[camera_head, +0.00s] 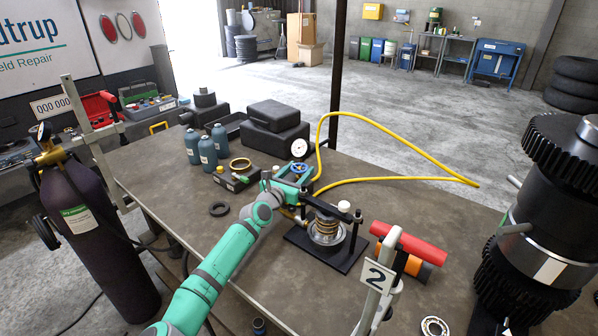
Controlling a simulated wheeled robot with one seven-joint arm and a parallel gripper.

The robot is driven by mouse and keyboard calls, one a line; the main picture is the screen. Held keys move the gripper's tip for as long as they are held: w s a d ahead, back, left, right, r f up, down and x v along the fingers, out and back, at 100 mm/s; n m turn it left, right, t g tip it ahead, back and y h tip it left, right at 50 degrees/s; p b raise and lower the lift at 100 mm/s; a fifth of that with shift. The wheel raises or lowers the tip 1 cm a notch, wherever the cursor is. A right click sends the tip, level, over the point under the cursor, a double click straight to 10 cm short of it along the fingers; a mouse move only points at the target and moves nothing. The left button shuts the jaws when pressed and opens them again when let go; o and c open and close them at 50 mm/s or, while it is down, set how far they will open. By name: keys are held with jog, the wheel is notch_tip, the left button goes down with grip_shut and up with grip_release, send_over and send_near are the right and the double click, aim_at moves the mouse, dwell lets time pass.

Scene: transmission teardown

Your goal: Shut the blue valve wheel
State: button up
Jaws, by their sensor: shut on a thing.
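The small blue valve wheel (300,168) sits just below a round white pressure gauge (299,148), beside the yellow hose (386,180) on the workbench. My teal arm reaches in from the bottom of the picture. My gripper (297,177) is at the wheel and appears shut on it. The fingertips are small and partly hidden by the arm's end, so the exact grip on the rim is not clear. The wheel's turned position cannot be told.
A black press plate (296,236) with a spring stack (326,229) stands close right of the arm. A large gear shaft (545,235) stands at right.

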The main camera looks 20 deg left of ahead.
jog(key=shift+r+m+g+h, duration=0.1)
jog(key=shift+m+g+h, duration=0.9)
jog(key=shift+m+h, duration=0.8)
jog(key=shift+m+g+h, duration=1)
jog(key=shift+m+h, duration=0.2)
jog(key=shift+h, duration=1.2)
jog(key=o, duration=1.1)
jog(key=shift+c, duration=0.2)
jog(key=shift+a, duration=0.1)
jog(key=shift+s+a, duration=0.3)
jog(key=shift+a, duration=0.05)
jog(key=v, duration=1)
jog(key=shift+d, duration=0.15)
